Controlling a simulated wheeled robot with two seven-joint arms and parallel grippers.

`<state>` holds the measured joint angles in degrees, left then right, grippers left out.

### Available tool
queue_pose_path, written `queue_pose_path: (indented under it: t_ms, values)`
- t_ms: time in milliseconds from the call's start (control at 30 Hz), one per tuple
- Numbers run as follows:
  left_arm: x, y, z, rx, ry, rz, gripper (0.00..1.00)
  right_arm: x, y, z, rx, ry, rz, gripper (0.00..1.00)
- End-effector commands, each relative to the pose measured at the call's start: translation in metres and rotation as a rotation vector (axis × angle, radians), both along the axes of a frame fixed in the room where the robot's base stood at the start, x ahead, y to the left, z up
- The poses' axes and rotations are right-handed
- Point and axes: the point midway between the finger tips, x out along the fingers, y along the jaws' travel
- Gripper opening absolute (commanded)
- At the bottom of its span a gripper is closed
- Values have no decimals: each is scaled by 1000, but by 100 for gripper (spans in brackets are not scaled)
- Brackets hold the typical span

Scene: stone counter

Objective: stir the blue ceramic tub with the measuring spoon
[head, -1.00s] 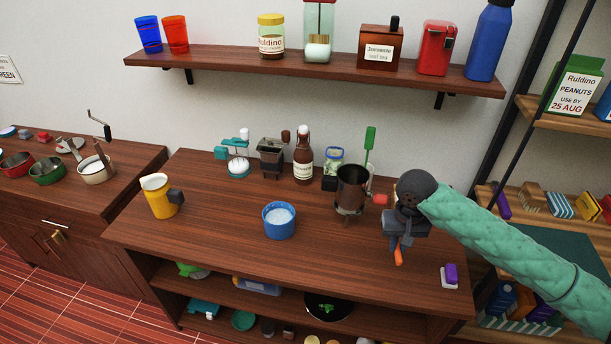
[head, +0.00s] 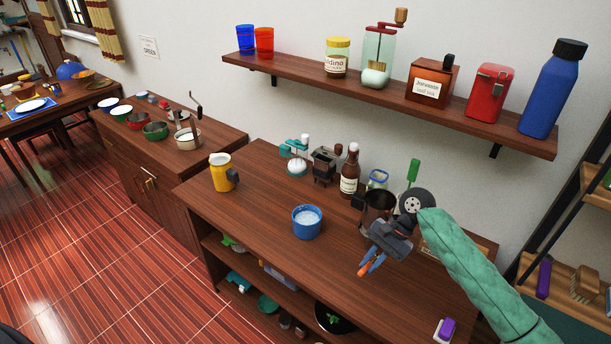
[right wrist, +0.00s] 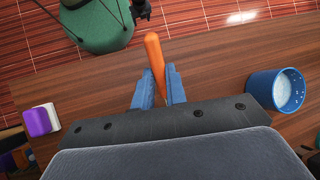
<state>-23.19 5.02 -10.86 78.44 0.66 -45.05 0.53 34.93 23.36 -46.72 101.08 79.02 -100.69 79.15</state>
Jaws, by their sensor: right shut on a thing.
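The blue ceramic tub (head: 307,231) stands upright on the wooden counter with white contents inside. It also shows at the right of the right wrist view (right wrist: 282,104). My right gripper (head: 372,262) is shut on the measuring spoon (head: 363,271), to the right of the tub, apart from it and in front of a dark metal pot. In the right wrist view, the spoon's orange part (right wrist: 155,55) sticks out between the blue fingers (right wrist: 158,92). The rest of the spoon is hidden. I make out no left gripper in the head view.
A dark pot (head: 378,203) stands close behind my right gripper. A brown bottle (head: 350,172), a grinder (head: 324,165) and a yellow jug (head: 221,175) line the counter's back and left. A purple-and-white block (head: 444,329) lies front right. Counter around the tub is clear.

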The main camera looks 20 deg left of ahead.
Motion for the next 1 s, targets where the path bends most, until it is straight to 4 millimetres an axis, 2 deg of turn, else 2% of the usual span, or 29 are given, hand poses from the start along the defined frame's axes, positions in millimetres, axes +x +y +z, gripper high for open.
queue_pose_path:
  t_ms: [33, 200, 500, 733, 1000]
  values:
    - [-6, 3, -6, 3, 2, -2, 67, 6, 25, 9, 64, 58, -79, 0]
    - [-29, 11, -34, 10, 2, -6, 67, 31, 91, 33, 293, 198, -377, 0]
    - [-68, 26, -69, 18, 3, -12, 67, 75, 170, 80, 658, 264, -774, 0]
    - [-96, 36, -88, 24, 2, -17, 67, 107, 207, 112, 872, 234, -965, 0]
    - [-110, 41, -97, 26, -1, -20, 67, 124, 220, 123, 962, 207, -1040, 0]
